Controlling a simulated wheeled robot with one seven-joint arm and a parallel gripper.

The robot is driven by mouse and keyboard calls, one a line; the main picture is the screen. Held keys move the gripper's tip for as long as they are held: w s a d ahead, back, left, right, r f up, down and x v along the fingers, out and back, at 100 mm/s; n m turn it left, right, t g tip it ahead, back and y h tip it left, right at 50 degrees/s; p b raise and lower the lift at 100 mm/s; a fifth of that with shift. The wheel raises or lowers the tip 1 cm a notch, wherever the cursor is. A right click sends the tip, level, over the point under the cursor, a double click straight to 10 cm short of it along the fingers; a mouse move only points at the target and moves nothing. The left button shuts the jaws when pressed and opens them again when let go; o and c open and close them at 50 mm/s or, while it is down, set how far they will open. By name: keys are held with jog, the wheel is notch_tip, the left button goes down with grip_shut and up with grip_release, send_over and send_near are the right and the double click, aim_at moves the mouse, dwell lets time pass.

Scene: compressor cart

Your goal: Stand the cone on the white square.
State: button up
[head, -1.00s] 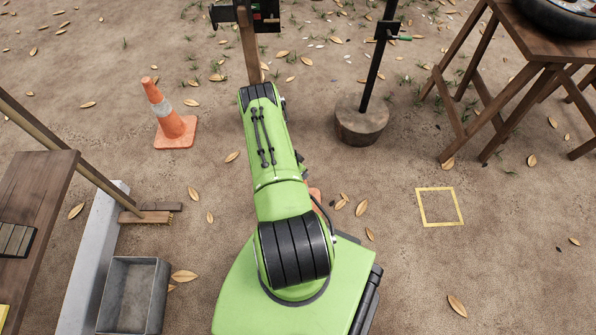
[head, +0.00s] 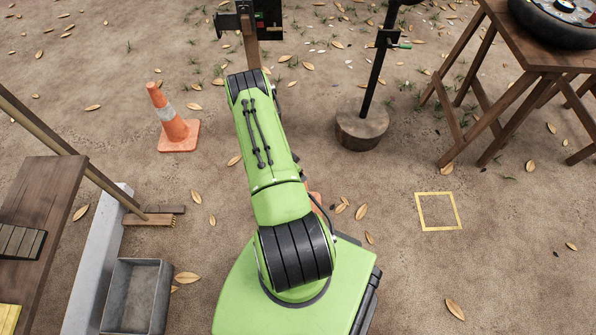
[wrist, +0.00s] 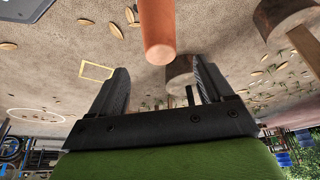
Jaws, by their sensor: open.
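An orange cone with a pale band (head: 172,122) stands upright on the ground at left in the head view. A bit of a second orange thing (head: 315,202) shows past my arm; the rest is hidden. In the wrist view, a plain orange tapered cone (wrist: 157,28) is close, its narrow end near the gap between my fingers; I cannot tell if it is between them. My gripper (wrist: 160,75) is open and hidden in the head view. A yellow square outline (head: 438,226) lies on the ground at right, also in the wrist view (wrist: 97,78). I see no white square.
A white ring (wrist: 36,108) lies on the ground in the wrist view. A post on a round block (head: 361,130) stands beyond my arm. A wooden table (head: 530,55) is at far right. A grey bin (head: 136,270) and wooden bench (head: 45,190) are at left. Ground around the yellow square is clear.

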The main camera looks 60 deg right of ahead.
jog(key=w+a+r+n+t, duration=0.1)
jog(key=w+a+r+n, duration=0.1)
jog(key=w+r, duration=0.5)
jog(key=w+a+r+n+t, duration=0.1)
jog(key=w+a+r, duration=0.15)
jog(key=r, duration=0.85)
jog(key=w+a+r+n+t, duration=0.1)
jog(key=w+a+r+n, duration=0.3)
jog(key=r, duration=0.5)
jog(key=w+a+r+n+t, duration=0.1)
jog(key=a+r+n, duration=0.1)
jog(key=a+r, duration=0.5)
jog(key=s+a+r+n+t+y, duration=0.1)
jog(key=s+a+r+n, duration=0.2)
jog(key=a+r, duration=0.35)
jog(key=s+a+r+n+t+y, duration=0.1)
jog(key=s+a+r+n, duration=0.3)
jog(key=r, duration=0.3)
jog(key=s+a+r+n+t+y, duration=0.1)
jog(key=s+a+r+n+y, duration=0.1)
jog(key=s+a+n, duration=0.3)
jog(key=s+a+r+p, duration=0.1)
jog(key=s+a, duration=0.1)
jog(key=s, duration=0.2)
jog(key=shift+a+r+n, duration=0.2)
jog(key=shift+a+n, duration=0.1)
jog(key=shift+a, duration=0.1)
notch_tip(320, 180, up, 14)
jog(key=p, duration=1.3)
jog(key=shift+p, duration=0.35)
